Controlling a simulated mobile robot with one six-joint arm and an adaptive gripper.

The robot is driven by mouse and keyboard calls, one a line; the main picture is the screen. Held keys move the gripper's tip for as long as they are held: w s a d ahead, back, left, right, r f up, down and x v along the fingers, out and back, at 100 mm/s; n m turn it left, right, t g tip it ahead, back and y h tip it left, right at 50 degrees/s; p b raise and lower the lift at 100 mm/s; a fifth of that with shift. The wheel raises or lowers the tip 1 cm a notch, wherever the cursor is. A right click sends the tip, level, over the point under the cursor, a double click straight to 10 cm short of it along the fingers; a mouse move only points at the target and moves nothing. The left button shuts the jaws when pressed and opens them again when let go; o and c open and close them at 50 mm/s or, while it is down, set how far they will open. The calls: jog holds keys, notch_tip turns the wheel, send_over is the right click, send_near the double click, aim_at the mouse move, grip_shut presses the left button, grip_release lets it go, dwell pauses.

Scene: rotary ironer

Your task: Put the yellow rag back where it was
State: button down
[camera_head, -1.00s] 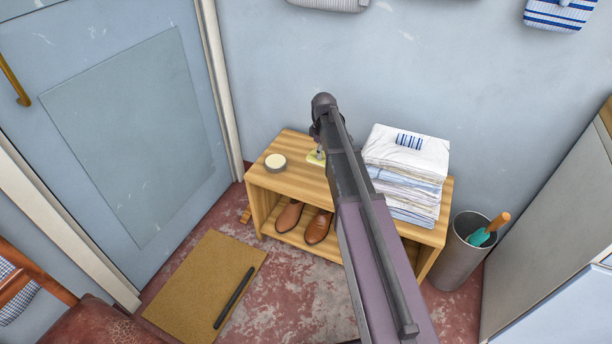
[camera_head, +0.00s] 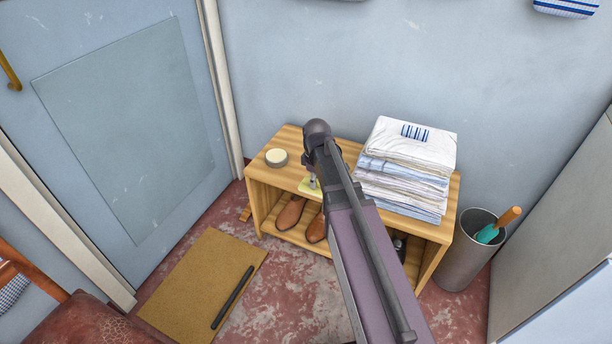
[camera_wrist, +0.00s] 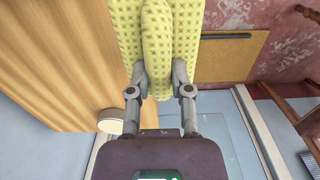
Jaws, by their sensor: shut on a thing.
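The yellow rag (camera_wrist: 128,30) has a dotted, waffle-like pattern and fills the top middle of the wrist view. My gripper (camera_wrist: 160,82) is shut on it, with a fold pinched up between the two fingers. In the head view a small part of the rag (camera_head: 307,188) shows near the front edge of the wooden bench (camera_head: 290,160), beside my gripper (camera_head: 313,182). My arm hides the rest of it there. I cannot tell whether the rag touches the bench top.
A round tin (camera_head: 276,158) is on the bench's left end, and a stack of folded linen (camera_head: 405,165) on its right. Brown shoes (camera_head: 290,212) stand on the shelf below. A grey bin (camera_head: 470,250) stands at right. A brown mat (camera_head: 200,280) with a black bar lies in front.

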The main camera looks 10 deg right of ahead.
jog(key=shift+s+a+f, duration=0.25)
jog(key=shift+s, duration=0.25)
jog(key=w, duration=0.5)
jog(key=w+f+b, duration=0.1)
jog(key=w, duration=1)
jog(key=shift+d+f+b, duration=0.2)
jog(key=shift+f+b, duration=0.05)
jog(key=shift+b, duration=0.05)
jog(key=shift+f, duration=0.1)
jog(key=shift+f+b, duration=1.65)
jog(key=shift+b, duration=0.15)
jog(key=shift+f, duration=0.1)
jog(key=c, duration=0.5)
grip_release()
jog(key=shift+c, duration=0.2)
